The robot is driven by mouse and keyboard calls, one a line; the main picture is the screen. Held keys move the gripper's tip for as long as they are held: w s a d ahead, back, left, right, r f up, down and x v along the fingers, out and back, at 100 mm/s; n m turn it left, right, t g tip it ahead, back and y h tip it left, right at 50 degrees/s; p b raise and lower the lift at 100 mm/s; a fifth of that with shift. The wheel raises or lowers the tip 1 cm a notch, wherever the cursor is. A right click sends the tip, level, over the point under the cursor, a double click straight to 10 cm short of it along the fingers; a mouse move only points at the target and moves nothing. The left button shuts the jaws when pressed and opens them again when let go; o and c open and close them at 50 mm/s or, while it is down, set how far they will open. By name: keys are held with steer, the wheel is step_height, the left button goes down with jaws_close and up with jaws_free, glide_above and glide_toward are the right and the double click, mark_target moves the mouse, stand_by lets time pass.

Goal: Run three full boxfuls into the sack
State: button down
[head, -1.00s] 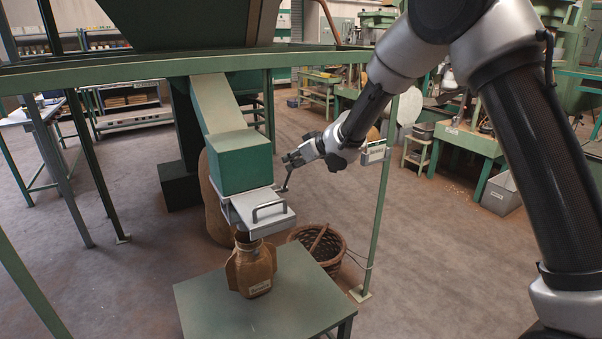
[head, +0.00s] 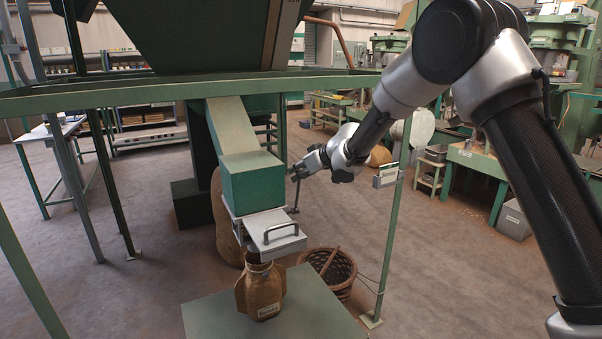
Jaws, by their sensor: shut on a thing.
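The green box (head: 252,188) sits at the lower end of a pale sloping chute (head: 230,130) beneath the hopper (head: 205,35). A grey metal slide or tray with a bar handle (head: 282,245) is at its underside, sticking out toward the front. The brown sack (head: 260,292) stands upright on a green table, its neck right under the grey part; its contents are hidden. My gripper (head: 297,173) is at the right of the green box, shut on the top of a thin dark lever (head: 295,196) that stands nearly upright. The box's inside is hidden.
The green table (head: 215,318) carries the sack. A wicker basket (head: 330,272) stands on the floor at right, near a green frame post (head: 392,245) with a small label plate. A larger brown sack stands behind the box. Open floor lies to the right.

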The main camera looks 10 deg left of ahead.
steer(key=shift+w+r, duration=0.15)
steer(key=shift+r, duration=0.2)
steer(key=c, duration=1.3)
jaws_free()
steer(key=shift+a+f, duration=0.1)
steer(key=shift+a, duration=0.05)
steer(key=shift+o, duration=1)
steer(key=shift+f, duration=0.1)
steer(key=v, duration=1.2)
steer(key=shift+f, duration=0.1)
